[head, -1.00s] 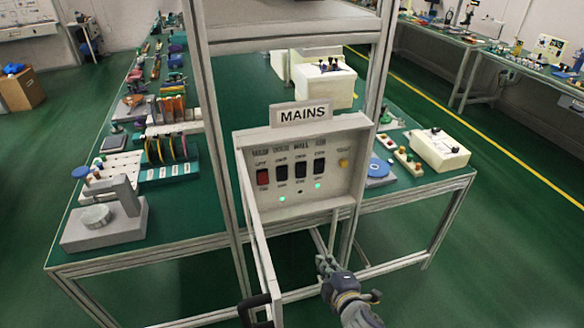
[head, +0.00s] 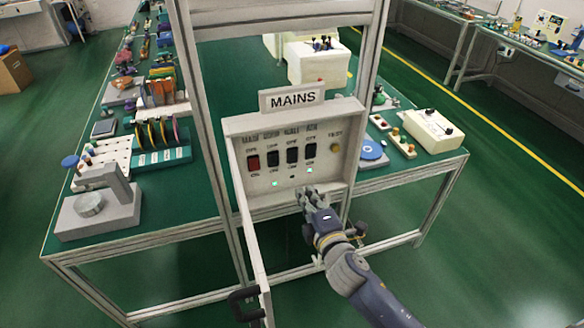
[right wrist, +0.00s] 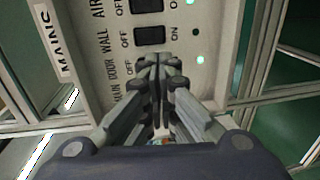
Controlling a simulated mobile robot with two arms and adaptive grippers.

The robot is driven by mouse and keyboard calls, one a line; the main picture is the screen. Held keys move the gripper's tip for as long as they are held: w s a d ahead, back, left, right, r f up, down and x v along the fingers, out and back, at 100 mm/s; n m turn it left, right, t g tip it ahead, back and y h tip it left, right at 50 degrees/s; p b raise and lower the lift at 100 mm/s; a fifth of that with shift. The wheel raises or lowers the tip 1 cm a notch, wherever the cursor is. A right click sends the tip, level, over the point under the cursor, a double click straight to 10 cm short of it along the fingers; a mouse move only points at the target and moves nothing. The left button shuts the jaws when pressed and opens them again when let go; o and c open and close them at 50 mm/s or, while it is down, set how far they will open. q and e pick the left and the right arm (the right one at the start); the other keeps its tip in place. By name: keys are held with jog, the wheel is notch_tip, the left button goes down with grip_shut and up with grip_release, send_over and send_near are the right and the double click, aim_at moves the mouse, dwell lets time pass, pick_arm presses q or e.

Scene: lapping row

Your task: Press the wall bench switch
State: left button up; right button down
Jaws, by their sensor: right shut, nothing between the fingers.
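My right gripper (head: 308,190) is shut and empty, in front of the panel's lower edge. In the wrist view its fingertips (right wrist: 158,64) cover the door switch area. I cannot tell whether they touch. My left gripper is out of view.
The panel's door (head: 251,230) hangs open toward me, left of my right arm, with a black handle (head: 245,303). Frame posts stand on both sides. The green bench (head: 190,211) carries a grey fixture (head: 100,210) and several tools. Floor at right is clear.

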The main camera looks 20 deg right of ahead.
aim_at(289, 163)
jog(key=w, duration=0.4)
jog(key=w+f+p, duration=0.1)
jog(key=w, duration=0.7)
jog(key=shift+w+a+f+p, duration=0.15)
jog(key=shift+a+f+p, duration=0.1)
jog(key=shift+p, duration=0.1)
